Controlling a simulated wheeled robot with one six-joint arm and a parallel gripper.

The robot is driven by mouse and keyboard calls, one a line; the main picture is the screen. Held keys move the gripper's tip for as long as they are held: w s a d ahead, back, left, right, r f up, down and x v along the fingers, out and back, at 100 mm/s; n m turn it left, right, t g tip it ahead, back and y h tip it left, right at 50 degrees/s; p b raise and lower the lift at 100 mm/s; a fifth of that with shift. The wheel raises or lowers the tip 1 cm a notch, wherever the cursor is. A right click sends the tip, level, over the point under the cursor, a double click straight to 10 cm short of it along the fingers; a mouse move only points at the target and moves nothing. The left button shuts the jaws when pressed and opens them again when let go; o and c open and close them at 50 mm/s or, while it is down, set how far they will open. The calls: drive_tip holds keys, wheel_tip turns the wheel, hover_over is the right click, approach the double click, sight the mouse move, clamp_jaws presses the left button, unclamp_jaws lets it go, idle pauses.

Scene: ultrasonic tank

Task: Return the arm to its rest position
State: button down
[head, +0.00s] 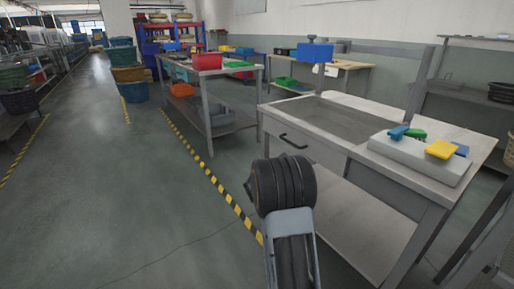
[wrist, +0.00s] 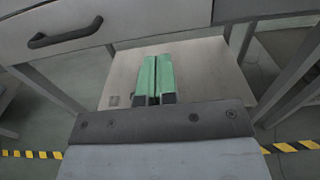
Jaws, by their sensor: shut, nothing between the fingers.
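My gripper (wrist: 154,82) shows in the wrist view with its two green fingers together and nothing between them. It hangs in front of the workbench, with the bench's lower shelf (wrist: 205,62) behind it and the drawer front (wrist: 150,22) above it. In the head view my arm stands at the bottom middle, in front of the bench; the fingers cannot be made out there. The ultrasonic tank bench (head: 352,98) has a sunken grey basin (head: 335,118) in its top and a dark drawer handle (head: 293,141).
A pale block (head: 415,158) with blue, green and yellow pieces lies on the bench's right side. A second table (head: 210,90) holds a red bin (head: 207,61). Floor to the left is open, past a yellow-black stripe (head: 221,189). Bench legs flank my gripper in the wrist view.

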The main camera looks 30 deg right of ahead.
drive_tip(key=s+a+r+m+t+y+p, duration=0.1)
drive_tip(key=s+a+r+m+y+p, duration=0.4)
drive_tip(key=a+r+p, duration=0.3)
drive_tip(key=s+a+r+m+t+y+p, duration=0.1)
drive_tip(key=s+a+r+m+y+p, duration=0.4)
drive_tip(key=a, duration=1)
drive_tip(key=s+a+r+m+t+y+p, duration=0.1)
drive_tip(key=s+a+r+m+y+p, duration=0.4)
drive_tip(key=a+r+p, duration=0.7)
drive_tip(key=m+y+p, duration=0.1)
drive_tip(key=m+y, duration=0.1)
drive_tip(key=shift+a+r+m+t+y, duration=0.25)
drive_tip(key=shift+r+m+t+y, duration=0.05)
drive_tip(key=shift+r+m+y, duration=0.1)
